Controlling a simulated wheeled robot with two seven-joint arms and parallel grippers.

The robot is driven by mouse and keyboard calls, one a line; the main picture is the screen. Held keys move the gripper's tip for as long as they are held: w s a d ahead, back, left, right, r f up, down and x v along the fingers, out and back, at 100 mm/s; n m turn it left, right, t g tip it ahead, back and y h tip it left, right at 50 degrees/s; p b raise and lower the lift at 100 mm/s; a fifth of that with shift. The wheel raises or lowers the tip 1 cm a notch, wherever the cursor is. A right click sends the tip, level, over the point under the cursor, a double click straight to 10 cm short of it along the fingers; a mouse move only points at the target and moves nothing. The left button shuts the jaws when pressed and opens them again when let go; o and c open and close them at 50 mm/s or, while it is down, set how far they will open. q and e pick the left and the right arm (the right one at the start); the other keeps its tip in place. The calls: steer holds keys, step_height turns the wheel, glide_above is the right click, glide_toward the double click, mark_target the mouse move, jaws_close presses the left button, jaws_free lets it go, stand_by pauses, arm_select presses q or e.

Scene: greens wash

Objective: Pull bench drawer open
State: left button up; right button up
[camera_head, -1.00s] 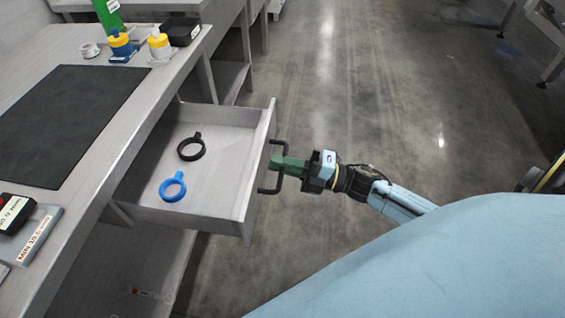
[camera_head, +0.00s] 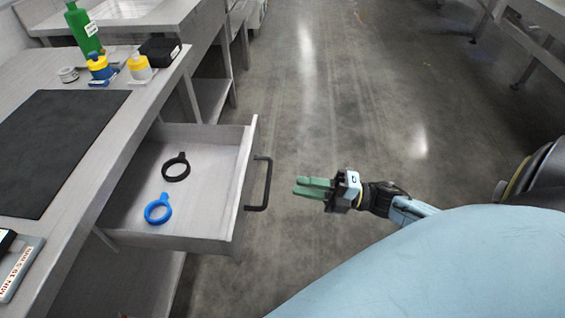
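The bench drawer (camera_head: 215,160) stands pulled out from the grey bench, its inside in plain view. Its black bar handle (camera_head: 267,184) is on the front face, with nothing on it. My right gripper (camera_head: 297,186) is to the right of the handle, apart from it, with its green fingers pointing at it. A gap shows between the two fingers, and they hold nothing. My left gripper is not in the picture.
A black ring (camera_head: 176,172) and a blue ring (camera_head: 157,213) lie in the drawer. The bench top holds a dark mat (camera_head: 55,140), a green bottle (camera_head: 82,28), yellow-topped bottles (camera_head: 140,68) and a black box (camera_head: 160,49). The floor to the right is clear.

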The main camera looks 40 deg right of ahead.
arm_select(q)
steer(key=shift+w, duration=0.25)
arm_select(e)
steer(key=shift+v, duration=2.25)
